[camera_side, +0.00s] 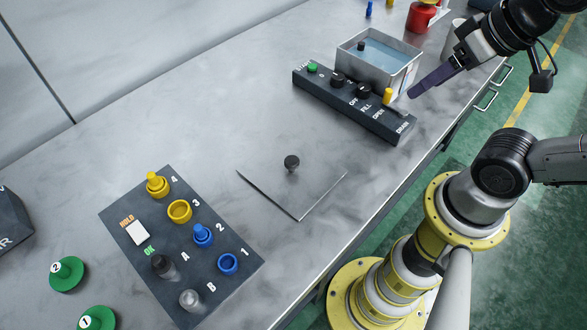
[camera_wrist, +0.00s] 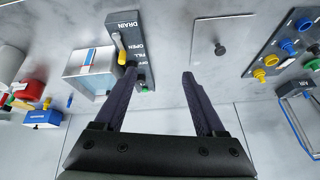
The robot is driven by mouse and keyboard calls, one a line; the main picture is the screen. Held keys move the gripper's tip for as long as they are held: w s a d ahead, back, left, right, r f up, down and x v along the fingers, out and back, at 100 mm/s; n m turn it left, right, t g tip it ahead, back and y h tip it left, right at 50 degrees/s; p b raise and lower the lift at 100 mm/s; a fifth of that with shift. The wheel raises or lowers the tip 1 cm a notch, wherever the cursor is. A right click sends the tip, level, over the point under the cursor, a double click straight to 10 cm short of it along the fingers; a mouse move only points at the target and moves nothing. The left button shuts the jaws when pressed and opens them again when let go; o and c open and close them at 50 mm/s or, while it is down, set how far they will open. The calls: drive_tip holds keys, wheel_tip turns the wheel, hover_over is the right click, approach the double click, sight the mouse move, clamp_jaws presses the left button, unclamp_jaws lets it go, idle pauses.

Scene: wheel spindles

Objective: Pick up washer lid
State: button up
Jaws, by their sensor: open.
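The washer lid (camera_side: 297,196) is a thin grey plate with a small dark knob (camera_side: 291,162) on top. It lies on the bench, between the washer's control strip and the spindle panel. In the wrist view the lid (camera_wrist: 230,28) shows at upper right, with its knob (camera_wrist: 220,50) facing me. The washer tank (camera_side: 362,87) stands uncovered with blue liquid inside; it also shows in the wrist view (camera_wrist: 75,70). My gripper (camera_side: 418,90) is high, right of the tank and well away from the lid. Its dark fingers (camera_wrist: 159,77) are apart and empty.
A dark control strip (camera_side: 345,104) with knobs and a yellow lever (camera_side: 387,96) fronts the tank. A dark panel (camera_side: 205,262) with blue and yellow rings and pegs lies left of the lid. Green discs (camera_side: 66,274) sit further left. Bare bench surrounds the lid.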

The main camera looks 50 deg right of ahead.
drive_tip(key=w+a+r+m, duration=0.1)
drive_tip(key=w+r+m, duration=0.3)
drive_tip(key=m, duration=0.5)
drive_tip(key=m+g, duration=0.6)
hover_over(292, 160)
wheel_tip(292, 160, down, 18)
drive_tip(key=shift+w+r, duration=0.1)
drive_tip(key=shift+w, duration=0.05)
drive_tip(key=shift+s+f, duration=0.2)
drive_tip(key=shift+f, duration=2.45)
drive_tip(key=shift+c, duration=0.3)
clamp_jaws()
